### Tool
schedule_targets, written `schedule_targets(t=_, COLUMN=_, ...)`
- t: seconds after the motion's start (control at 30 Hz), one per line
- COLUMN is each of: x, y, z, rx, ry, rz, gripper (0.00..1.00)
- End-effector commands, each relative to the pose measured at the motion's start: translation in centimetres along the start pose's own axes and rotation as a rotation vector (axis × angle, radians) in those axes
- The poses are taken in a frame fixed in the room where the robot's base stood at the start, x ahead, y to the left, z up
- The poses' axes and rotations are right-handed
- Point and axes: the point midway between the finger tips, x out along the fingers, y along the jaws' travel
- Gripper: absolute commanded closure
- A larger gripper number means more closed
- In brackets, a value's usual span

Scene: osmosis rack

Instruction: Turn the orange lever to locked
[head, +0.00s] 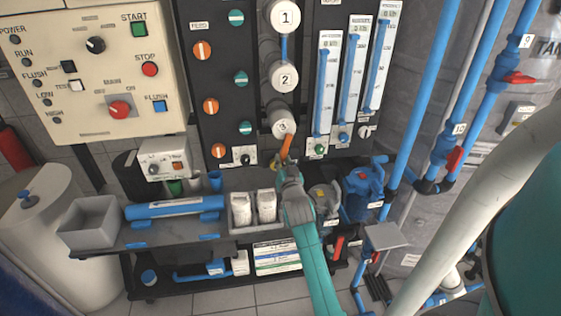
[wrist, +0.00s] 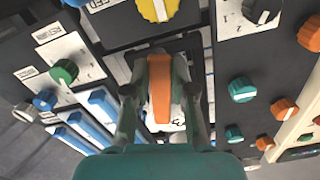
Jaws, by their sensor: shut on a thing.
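The orange lever (head: 287,145) stands at the foot of the column of white numbered housings, just below the one marked 3. In the wrist view the lever (wrist: 159,90) lies between my fingers, its long side pointing along the gripper. My gripper (head: 284,165) reaches up to it from below and is shut on it. In the wrist view the fingers of my gripper (wrist: 160,108) flank the lever on both sides. The lever's pivot and any locked marking are hidden or too small to read.
A black panel with orange and teal knobs (head: 202,50) is left of the lever. Flow meters (head: 322,85) stand close on the right, with small knobs below. A yellow knob (wrist: 158,8) is near the gripper. White containers (head: 241,211) sit on the shelf beside my arm.

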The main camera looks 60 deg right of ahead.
Motion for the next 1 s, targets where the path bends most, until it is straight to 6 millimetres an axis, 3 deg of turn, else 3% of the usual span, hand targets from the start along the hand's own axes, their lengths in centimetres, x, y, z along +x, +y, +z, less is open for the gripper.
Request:
schedule_targets(t=0.4, x=-0.03, y=0.88, z=0.07, rx=-0.226, ry=-0.003, rz=0.001, gripper=1.00)
schedule_targets(t=1.0, x=-0.03, y=1.06, z=0.03, rx=-0.272, ry=-0.003, rz=0.001, gripper=1.00)
